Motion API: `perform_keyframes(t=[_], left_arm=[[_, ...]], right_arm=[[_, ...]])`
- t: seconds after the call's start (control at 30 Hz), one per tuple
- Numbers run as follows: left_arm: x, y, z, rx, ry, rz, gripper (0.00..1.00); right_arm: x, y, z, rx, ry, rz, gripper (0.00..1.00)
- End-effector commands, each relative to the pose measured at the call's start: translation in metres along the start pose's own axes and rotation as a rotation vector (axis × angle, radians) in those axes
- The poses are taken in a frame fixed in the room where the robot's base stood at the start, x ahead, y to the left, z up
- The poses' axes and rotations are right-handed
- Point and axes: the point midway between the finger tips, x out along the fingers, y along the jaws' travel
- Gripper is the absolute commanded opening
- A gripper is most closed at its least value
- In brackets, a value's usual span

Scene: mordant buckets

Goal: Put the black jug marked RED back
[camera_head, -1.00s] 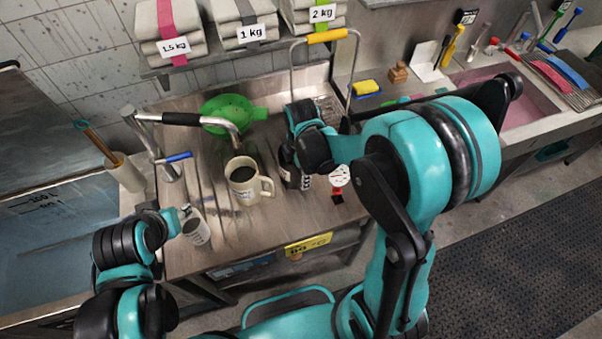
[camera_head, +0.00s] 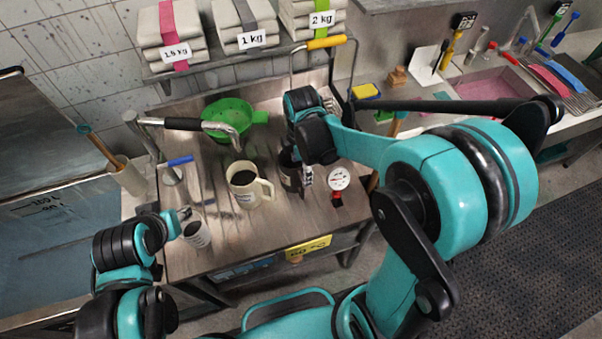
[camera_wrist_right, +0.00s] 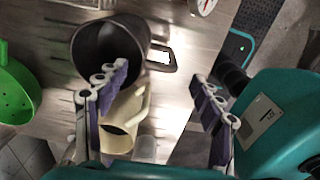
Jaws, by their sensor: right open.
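The black jug (camera_head: 291,178) stands on the metal worktop, partly hidden by my right wrist in the head view; a white label shows on it, too small to read. The right wrist view looks down into the dark jug (camera_wrist_right: 98,48), its handle pointing right. My right gripper (camera_wrist_right: 161,80) is open; one finger overlaps the jug's rim in that view, and the other is right of the handle. I cannot tell whether they touch. My left gripper (camera_head: 184,213) is low at left by a white beaker (camera_head: 197,234); its jaws are unclear.
A cream jug (camera_head: 244,187) stands close left of the black jug. A white dial with a red base (camera_head: 339,179) is to its right. A green colander (camera_head: 228,116) and a tap (camera_head: 190,124) are behind. Weight bags (camera_head: 244,24) sit on the shelf above.

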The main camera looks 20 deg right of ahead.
Motion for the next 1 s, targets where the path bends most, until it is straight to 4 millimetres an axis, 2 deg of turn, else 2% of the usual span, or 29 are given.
perform_keyframes(t=[0.03, 0.2, 0.47, 0.57, 0.8, 1.0], left_arm=[[-0.004, 0.000, -0.003, 0.000, 0.000, 0.000, 0.40], [-0.009, 0.000, -0.006, 0.000, 0.000, 0.000, 0.40], [-0.011, 0.000, -0.008, 0.000, 0.000, 0.000, 0.40], [-0.011, 0.000, -0.008, 0.000, 0.000, 0.000, 0.40], [-0.011, 0.000, -0.007, 0.000, 0.000, 0.000, 0.40], [-0.011, 0.000, -0.007, 0.000, 0.000, 0.000, 0.40]], right_arm=[[-0.014, -0.001, 0.000, 0.000, 0.000, 0.000, 0.67], [-0.047, 0.000, 0.000, 0.000, 0.000, 0.000, 0.67], [-0.070, -0.004, 0.001, 0.045, 0.001, 0.017, 0.67], [-0.081, -0.015, 0.004, 0.193, 0.008, 0.074, 0.67], [-0.107, -0.059, 0.016, 0.864, 0.138, 0.317, 0.67], [-0.111, -0.086, 0.023, 1.337, 0.339, 0.454, 0.67]])
